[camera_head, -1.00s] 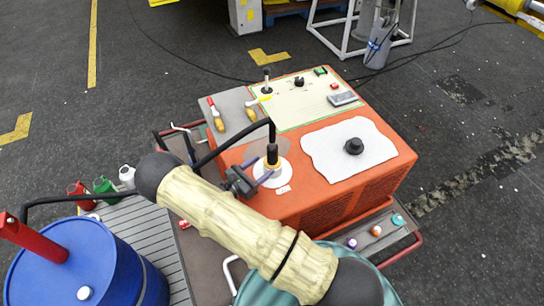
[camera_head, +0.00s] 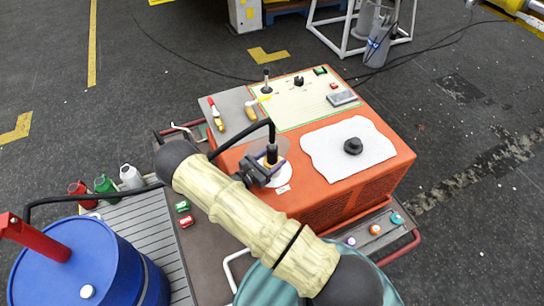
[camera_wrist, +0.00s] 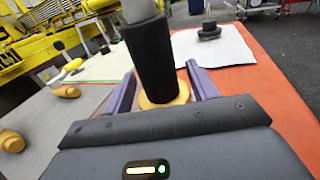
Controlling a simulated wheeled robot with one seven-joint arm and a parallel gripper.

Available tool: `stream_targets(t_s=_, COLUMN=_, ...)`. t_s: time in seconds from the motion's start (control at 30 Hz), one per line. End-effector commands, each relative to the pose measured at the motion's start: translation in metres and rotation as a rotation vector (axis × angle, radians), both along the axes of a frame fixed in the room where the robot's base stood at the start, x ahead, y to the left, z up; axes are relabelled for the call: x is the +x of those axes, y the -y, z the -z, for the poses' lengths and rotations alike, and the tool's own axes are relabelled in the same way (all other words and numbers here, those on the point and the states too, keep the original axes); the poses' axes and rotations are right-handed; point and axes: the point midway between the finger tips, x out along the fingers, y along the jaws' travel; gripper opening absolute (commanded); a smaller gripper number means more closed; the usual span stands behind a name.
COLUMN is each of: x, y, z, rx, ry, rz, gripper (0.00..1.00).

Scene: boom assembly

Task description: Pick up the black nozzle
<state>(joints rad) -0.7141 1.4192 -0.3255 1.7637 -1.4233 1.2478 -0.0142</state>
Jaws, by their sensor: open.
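The black nozzle (camera_head: 272,153) is an upright black cylinder on a yellow base, standing on a round white patch on the orange machine. In the wrist view the nozzle (camera_wrist: 153,62) fills the middle, with a grey part at its top. My gripper (camera_head: 271,168) is low beside it. The gripper's purple fingers (camera_wrist: 162,92) are open, one on each side of the nozzle near its yellow base. I cannot tell whether either finger touches it. The gripper body hides the near side of the base.
A black knob (camera_head: 353,146) sits on a white cloth (camera_head: 325,155) to the right. A blue drum (camera_head: 110,265) is at left.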

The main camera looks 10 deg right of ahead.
Motion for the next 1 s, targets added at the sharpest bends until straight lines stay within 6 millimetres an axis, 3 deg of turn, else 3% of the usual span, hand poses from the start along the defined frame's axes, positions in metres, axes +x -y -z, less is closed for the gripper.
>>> stream_targets(t_s=0.03, x=0.0, y=0.0, z=0.0, rx=0.0, ry=0.0, rz=0.0, gripper=0.56)
stream_targets(t_s=0.3, x=0.0, y=0.0, z=0.0, rx=0.0, ry=0.0, rz=0.0, gripper=0.03)
stream_targets(t_s=0.33, x=0.0, y=0.0, z=-0.001, rx=-0.001, ry=0.002, rz=0.0, gripper=0.01)
stream_targets(t_s=0.67, x=0.0, y=0.0, z=-0.006, rx=-0.001, ry=0.002, rz=0.0, gripper=0.0)
stream_targets(t_s=1.0, x=0.0, y=-0.001, z=-0.056, rx=0.0, ry=0.004, rz=-0.002, gripper=0.0)
